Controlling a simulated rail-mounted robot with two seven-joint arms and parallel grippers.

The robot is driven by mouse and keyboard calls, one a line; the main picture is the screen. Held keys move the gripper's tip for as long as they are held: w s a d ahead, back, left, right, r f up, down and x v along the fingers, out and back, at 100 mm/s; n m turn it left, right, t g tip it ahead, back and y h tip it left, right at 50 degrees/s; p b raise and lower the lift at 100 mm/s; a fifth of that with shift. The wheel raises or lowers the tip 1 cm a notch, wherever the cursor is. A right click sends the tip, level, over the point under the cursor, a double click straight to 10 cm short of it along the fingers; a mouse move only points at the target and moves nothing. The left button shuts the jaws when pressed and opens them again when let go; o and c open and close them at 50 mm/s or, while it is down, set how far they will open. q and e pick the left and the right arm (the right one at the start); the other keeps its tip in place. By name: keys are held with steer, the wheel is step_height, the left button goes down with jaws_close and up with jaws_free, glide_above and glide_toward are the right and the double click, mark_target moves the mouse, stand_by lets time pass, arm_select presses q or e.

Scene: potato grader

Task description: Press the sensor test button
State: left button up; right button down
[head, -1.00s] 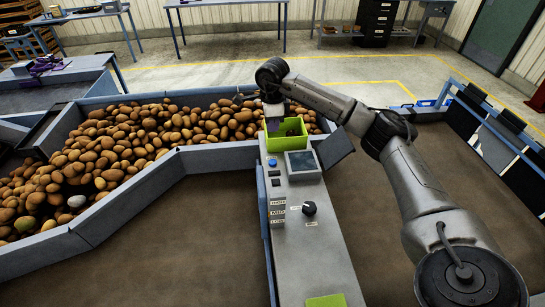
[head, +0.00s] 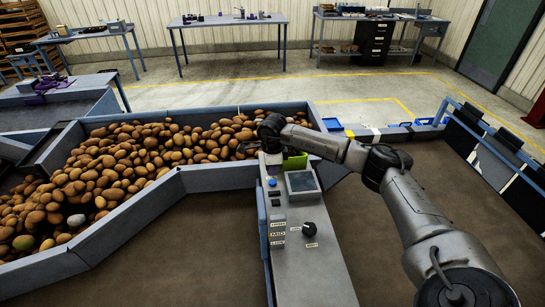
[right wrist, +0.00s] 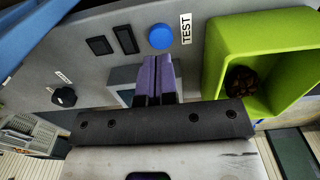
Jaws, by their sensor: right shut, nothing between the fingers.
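The sensor test button is a round blue button (right wrist: 161,36) beside a white "TEST" label (right wrist: 186,29) in the right wrist view. It also shows in the head view (head: 272,183) near the far end of the grey control panel (head: 312,268). My right gripper (head: 272,174) is above the panel, just beyond the button. In the right wrist view its purple fingers (right wrist: 156,62) are together and empty, with their tips close to the button. I cannot tell whether they touch it. My left gripper is not in view.
A green open box (head: 295,163) stands close beside the gripper, holding a dark lump (right wrist: 241,81). A small screen (head: 302,182) and a black knob (head: 309,229) are on the panel. Potatoes (head: 130,160) fill the bin at left.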

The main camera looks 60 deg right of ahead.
mark_target(273, 181)
steer(key=shift+f+p, duration=0.35)
steer(key=shift+f, duration=1.65)
